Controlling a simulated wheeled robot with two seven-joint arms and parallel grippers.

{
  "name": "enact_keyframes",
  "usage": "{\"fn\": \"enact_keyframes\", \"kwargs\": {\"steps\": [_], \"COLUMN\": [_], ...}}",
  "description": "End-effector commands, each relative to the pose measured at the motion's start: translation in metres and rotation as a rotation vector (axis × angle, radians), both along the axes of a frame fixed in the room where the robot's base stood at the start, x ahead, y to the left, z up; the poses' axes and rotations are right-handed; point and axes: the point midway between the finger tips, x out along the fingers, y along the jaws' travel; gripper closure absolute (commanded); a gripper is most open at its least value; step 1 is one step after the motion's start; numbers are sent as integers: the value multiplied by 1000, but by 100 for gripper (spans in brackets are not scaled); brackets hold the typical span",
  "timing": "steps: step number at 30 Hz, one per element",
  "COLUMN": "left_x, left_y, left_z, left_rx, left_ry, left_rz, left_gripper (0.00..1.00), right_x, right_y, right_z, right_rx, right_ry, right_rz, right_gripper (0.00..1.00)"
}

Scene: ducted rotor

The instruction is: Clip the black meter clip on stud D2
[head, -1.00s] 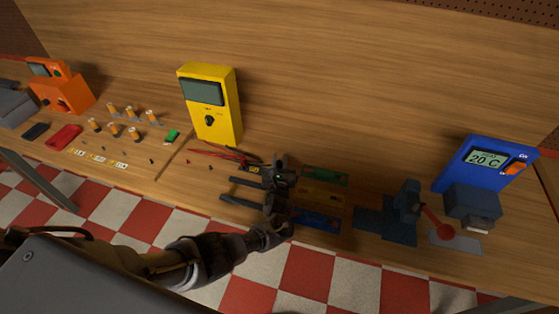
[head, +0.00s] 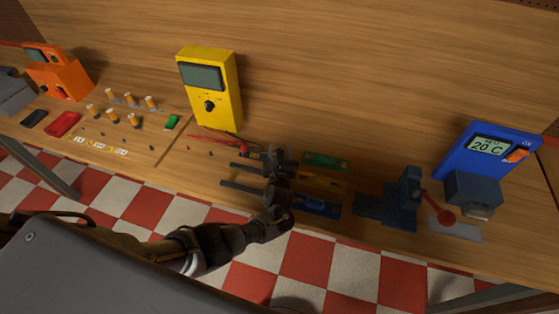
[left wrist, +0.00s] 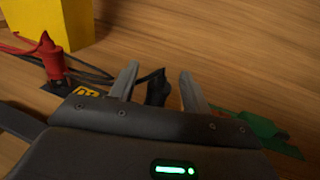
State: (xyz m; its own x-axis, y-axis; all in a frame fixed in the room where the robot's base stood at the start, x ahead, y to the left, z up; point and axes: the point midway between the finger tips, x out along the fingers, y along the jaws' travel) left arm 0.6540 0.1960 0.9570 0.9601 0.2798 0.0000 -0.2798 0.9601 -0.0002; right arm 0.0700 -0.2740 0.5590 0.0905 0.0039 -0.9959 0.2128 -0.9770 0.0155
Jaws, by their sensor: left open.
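The black meter clip (left wrist: 157,88) stands between the two grey fingers of my left gripper (left wrist: 160,90) in the left wrist view, with a gap visible on each side. The gripper is open. In the head view my left gripper (head: 275,160) is over the bench, just right of the red and black leads, and hides the clip. The red clip (left wrist: 55,62) stands to the left in the wrist view, beside a black-and-yellow label. The yellow meter (head: 210,88) stands behind. I cannot make out which stud is D2. My right gripper is not in view.
Green (head: 326,160), yellow (head: 322,182) and blue (head: 318,207) items lie right of the gripper. A dark blue fixture with a red-knobbed lever (head: 402,200) and a blue temperature unit (head: 487,155) stand further right. Several orange-topped posts (head: 130,100) stand left.

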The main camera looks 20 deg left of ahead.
Motion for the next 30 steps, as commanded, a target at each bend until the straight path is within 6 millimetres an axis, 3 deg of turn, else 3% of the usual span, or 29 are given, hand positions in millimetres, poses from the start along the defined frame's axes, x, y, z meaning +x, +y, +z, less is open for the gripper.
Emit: {"fn": "enact_keyframes", "kwargs": {"steps": [9,15,30], "left_x": [-61,-85,-90], "left_y": [-18,-24,-26], "left_z": [-2,-2,-1], "left_rx": [-2,0,0], "left_ry": [5,4,2], "left_rz": [-2,-2,0], "left_gripper": [52,52,52], "right_x": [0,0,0], "right_y": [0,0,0], "right_z": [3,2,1], "right_rx": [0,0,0], "right_ry": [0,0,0], "right_rz": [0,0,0], "right_gripper": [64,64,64]}}
